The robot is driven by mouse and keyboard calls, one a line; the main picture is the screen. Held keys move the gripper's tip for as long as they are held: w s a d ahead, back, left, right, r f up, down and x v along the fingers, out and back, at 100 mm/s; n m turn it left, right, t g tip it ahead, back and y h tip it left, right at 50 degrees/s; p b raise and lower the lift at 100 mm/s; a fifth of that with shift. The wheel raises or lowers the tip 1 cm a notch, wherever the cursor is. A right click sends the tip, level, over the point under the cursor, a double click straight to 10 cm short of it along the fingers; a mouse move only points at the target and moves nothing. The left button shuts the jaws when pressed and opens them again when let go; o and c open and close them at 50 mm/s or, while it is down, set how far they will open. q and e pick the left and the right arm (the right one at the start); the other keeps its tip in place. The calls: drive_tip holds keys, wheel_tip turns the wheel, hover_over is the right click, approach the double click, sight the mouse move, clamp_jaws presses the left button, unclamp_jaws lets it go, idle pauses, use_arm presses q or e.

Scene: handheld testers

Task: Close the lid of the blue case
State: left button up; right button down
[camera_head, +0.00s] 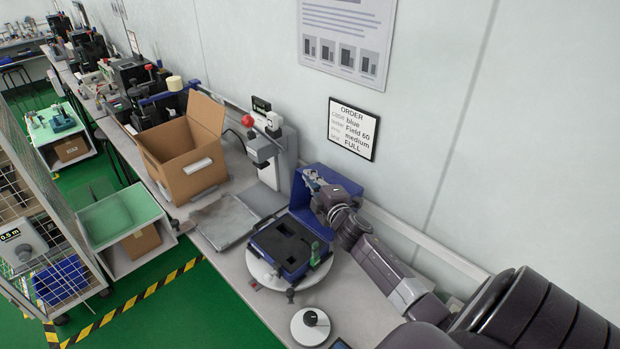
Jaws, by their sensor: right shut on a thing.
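The blue case (269,253) sits on a white round turntable (319,279) on the bench. Its black foam insert with cut-outs faces up. The blue lid (301,196) stands open and upright at the back of the case, near the wall. A small green item (315,254) stands at the right side of the case. My right gripper (314,181) is shut on the lid near its upper edge, with my arm reaching in from the right and covering part of the lid. My left gripper is not in view.
A grey press-like device (284,160) and a flat grey plate (223,221) are left of the case. An open cardboard box (190,175) stands further left. A white disc with a black knob (310,325) is in front. An order sign (353,130) hangs on the wall.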

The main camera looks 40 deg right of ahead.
drive_tip(key=shift+s+a+f, duration=0.1)
drive_tip(key=shift+a+f, duration=0.05)
drive_tip(key=shift+f, duration=0.2)
drive_tip(key=a+n+t+b, duration=0.2)
drive_tip(key=a+n+b, duration=0.3)
drive_tip(key=a+b, duration=0.4)
drive_tip(key=shift+s+a+f+h, duration=0.2)
drive_tip(key=shift+s+f+h, duration=0.1)
drive_tip(key=shift+s, duration=0.1)
drive_tip(key=c, duration=2.2)
unclamp_jaws()
drive_tip(key=shift+d+r, duration=0.1)
drive_tip(key=shift+d, duration=0.05)
drive_tip(key=shift+r, duration=0.1)
